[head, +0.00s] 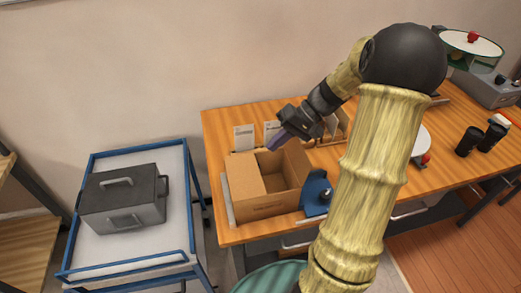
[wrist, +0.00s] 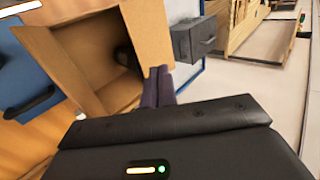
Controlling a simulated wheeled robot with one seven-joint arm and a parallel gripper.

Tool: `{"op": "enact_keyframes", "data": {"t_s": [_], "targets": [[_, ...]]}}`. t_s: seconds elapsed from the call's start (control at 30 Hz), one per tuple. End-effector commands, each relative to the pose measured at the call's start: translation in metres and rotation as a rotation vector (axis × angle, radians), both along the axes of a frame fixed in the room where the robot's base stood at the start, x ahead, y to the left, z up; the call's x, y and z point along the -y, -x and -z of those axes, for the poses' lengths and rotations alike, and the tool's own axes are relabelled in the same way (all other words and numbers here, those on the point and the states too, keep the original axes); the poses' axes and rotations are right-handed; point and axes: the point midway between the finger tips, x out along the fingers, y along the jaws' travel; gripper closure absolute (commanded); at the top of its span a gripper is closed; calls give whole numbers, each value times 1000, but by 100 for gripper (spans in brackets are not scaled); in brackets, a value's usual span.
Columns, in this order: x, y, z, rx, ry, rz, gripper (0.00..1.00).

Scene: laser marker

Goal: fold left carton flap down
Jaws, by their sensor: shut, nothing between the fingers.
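The brown carton (head: 270,205) sits on the wooden table's left end with part of its top open. Its left flap (head: 246,178) is a lighter panel over the left side of the top in the head view. I cannot tell whether it lies fully flat. The carton also shows in the wrist view (wrist: 75,58), with a dark opening and a panel on the cart side. In the wrist view the fingers (wrist: 158,86) are together and empty, near the carton's edge; contact is unclear.
A blue-framed cart (head: 125,255) with a grey toolbox (head: 122,198) stands left of the table. A blue tool (head: 316,193) is right beside the carton. White cards (head: 243,138) stand behind it. Black cups (head: 468,141) are far right. My arm hides the table's middle.

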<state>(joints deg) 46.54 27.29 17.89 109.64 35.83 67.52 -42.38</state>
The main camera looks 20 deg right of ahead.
Motion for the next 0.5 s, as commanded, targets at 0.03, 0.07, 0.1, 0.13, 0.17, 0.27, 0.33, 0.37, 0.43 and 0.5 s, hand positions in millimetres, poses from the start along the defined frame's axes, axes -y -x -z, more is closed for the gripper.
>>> {"op": "enact_keyframes", "data": {"t_s": [0.03,0.07,0.1,0.13,0.17,0.27,0.33,0.37,0.43,0.5], "targets": [[10,1,-1,1,1,4,100],[15,2,-3,1,1,4,100],[20,2,-4,1,1,3,100],[24,3,-5,1,1,2,100],[27,3,-7,1,1,3,100],[33,5,-9,0,0,1,100],[35,5,-10,0,0,1,100],[35,5,-10,-1,0,1,100],[35,5,-10,-1,0,1,100],[35,5,-10,-1,0,1,100]]}}
